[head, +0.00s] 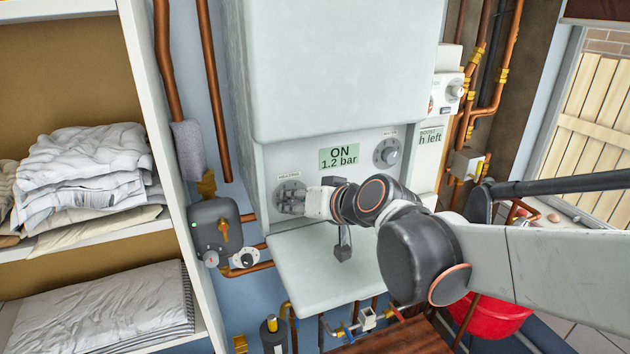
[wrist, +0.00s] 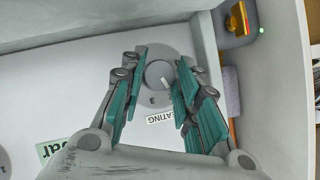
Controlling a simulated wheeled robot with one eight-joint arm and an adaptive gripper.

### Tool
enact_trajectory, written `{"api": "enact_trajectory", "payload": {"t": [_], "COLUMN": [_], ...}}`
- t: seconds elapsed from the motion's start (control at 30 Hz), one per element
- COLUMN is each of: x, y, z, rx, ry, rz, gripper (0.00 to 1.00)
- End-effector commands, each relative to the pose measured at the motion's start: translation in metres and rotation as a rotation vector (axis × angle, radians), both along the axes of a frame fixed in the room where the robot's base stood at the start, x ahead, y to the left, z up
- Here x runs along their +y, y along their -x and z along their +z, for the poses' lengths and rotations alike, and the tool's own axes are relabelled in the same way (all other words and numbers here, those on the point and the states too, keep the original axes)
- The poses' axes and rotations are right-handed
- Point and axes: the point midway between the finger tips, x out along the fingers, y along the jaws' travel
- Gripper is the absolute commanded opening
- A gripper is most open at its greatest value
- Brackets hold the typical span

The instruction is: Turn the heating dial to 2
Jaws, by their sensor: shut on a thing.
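The heating dial (head: 287,197) is a grey round dial on the lower left of the white boiler front, under a small label. My gripper (head: 312,202) is at it in the head view and covers part of it. In the wrist view the heating dial (wrist: 157,76) shows between the teal fingers of my gripper (wrist: 163,68), with its label below. The fingers are closed on its knob, one on each side. A light pointer mark shows on the knob, but I cannot tell which number it points at.
A green display (head: 339,158) reads ON 1.2 bar. A second dial (head: 387,152) sits to its right. A grey box with an orange handle (head: 215,228) and copper pipes are at the left, beside shelves of folded linen (head: 85,175). A red tub (head: 492,315) stands lower right.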

Motion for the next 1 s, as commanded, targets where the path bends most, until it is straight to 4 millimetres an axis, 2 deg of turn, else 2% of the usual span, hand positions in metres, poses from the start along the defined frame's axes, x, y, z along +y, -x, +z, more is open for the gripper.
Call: {"api": "enact_trajectory", "payload": {"t": [0.37, 0.4, 0.47, 0.83, 1.0], "x": [0.0004, 0.0004, 0.0003, -0.001, -0.0095], "y": [-0.0003, -0.0002, -0.0002, 0.0009, 0.0095], "z": [0.0005, 0.0005, 0.0005, 0.001, 0.0072], "rx": [-0.002, -0.002, -0.002, -0.001, -0.002], "ry": [0.003, 0.003, 0.003, 0.003, 0.003], "rz": [0.001, 0.001, 0.001, -0.001, -0.002], "gripper": [0.05, 0.38, 0.49, 0.49, 0.49]}}
